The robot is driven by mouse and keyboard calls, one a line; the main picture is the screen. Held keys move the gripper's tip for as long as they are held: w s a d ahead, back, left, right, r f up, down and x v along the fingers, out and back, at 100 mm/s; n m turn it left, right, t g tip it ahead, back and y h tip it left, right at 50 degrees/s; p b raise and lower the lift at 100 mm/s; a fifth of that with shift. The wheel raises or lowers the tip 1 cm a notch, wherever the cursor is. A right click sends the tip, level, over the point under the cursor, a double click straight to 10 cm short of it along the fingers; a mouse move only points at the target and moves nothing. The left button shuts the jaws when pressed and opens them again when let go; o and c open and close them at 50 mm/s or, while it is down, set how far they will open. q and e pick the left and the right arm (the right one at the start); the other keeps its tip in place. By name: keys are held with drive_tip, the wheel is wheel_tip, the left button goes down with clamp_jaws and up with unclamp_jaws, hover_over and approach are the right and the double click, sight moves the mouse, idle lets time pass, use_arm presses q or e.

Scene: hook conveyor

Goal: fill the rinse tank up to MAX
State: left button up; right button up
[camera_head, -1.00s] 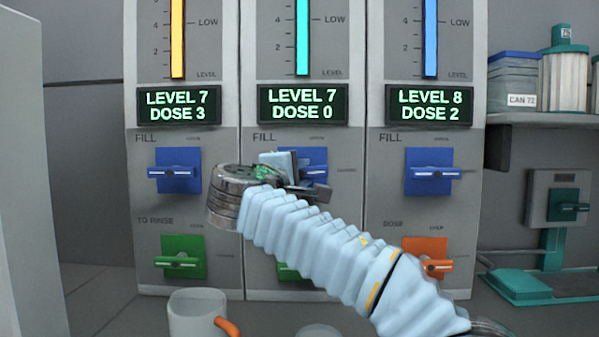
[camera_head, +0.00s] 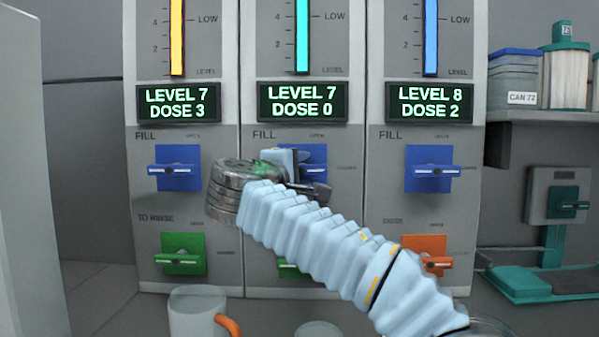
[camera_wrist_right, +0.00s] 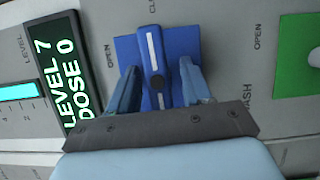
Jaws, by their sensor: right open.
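Three grey tank panels stand side by side, each with a level bar and a display. The middle display (camera_head: 303,103) reads LEVEL 7, DOSE 0; the left display (camera_head: 179,104) LEVEL 7, DOSE 3; the right one (camera_head: 429,104) LEVEL 8, DOSE 2. My right gripper (camera_wrist_right: 158,70) is open at the middle panel's blue FILL valve. In the right wrist view, its fingers are on either side of the blue handle (camera_wrist_right: 155,60), with visible gaps. In the head view, my wrist hides much of this valve (camera_head: 314,155). No rinse tank label shows on the displays.
Blue FILL valves sit on the left (camera_head: 175,168) and right (camera_head: 432,168) panels. Below are a green TO RINSE valve (camera_head: 182,256) and an orange DOSE valve (camera_head: 427,253). A mug with an orange handle (camera_head: 197,312) stands in front. A shelf with cans is at right.

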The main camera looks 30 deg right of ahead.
drive_tip(key=shift+a, duration=0.1)
use_arm(q)
drive_tip(key=shift+a+f+b, duration=0.15)
drive_tip(key=shift+f+b, duration=0.3)
drive_tip(key=shift+b, duration=0.05)
use_arm(e)
drive_tip(key=v, duration=1.3)
drive_tip(key=shift+s+a, duration=0.2)
drive_tip(key=shift+s, duration=0.05)
